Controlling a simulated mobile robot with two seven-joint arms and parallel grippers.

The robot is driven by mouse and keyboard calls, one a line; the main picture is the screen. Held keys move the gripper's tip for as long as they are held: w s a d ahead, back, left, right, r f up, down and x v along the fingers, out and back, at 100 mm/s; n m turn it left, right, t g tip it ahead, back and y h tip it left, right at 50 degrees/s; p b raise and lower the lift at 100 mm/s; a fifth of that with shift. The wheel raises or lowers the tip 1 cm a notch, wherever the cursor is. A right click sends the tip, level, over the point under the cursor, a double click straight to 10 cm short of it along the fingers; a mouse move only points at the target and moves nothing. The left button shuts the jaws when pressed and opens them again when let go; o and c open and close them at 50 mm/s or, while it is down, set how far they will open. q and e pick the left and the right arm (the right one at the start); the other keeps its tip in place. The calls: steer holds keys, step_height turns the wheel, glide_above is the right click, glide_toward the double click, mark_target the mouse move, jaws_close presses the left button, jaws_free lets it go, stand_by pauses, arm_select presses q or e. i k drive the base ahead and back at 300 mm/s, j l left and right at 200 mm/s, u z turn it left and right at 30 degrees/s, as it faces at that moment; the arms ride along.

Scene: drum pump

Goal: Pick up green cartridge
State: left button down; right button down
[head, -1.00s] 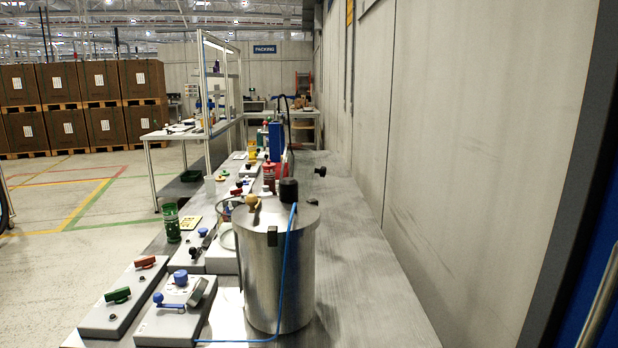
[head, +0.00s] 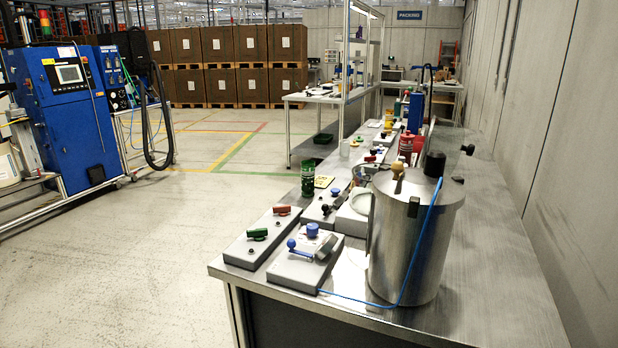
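A green cylinder (head: 308,180), which looks like the green cartridge, stands upright on the left edge of the long grey bench (head: 500,280). It has a dark green lattice-like surface. Neither of my grippers shows in the head view.
A large steel drum (head: 408,240) with a blue hose stands at the bench's near end. Control boxes with green (head: 257,234) and blue (head: 312,230) knobs sit left of it. A blue machine (head: 70,115) stands far left. The floor (head: 200,240) left of the bench is clear.

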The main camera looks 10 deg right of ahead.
mark_target(307, 167)
steer(key=i+j+u, duration=0.45)
steer(key=j, duration=0.15)
steer(key=i+j+u, duration=0.7)
steer(key=i, duration=0.25)
steer(key=i+j+u, duration=0.2)
steer(key=i, duration=0.35)
steer(key=i+z, duration=0.6)
steer(key=z, duration=0.15)
steer(key=i+j+z, duration=0.2)
steer(key=z, duration=0.15)
steer(key=i+z, duration=0.25)
steer(key=z, duration=0.2)
steer(key=i+z, duration=0.25)
steer(key=z, duration=0.15)
steer(key=i+j+z, duration=0.2)
steer(key=z, duration=0.25)
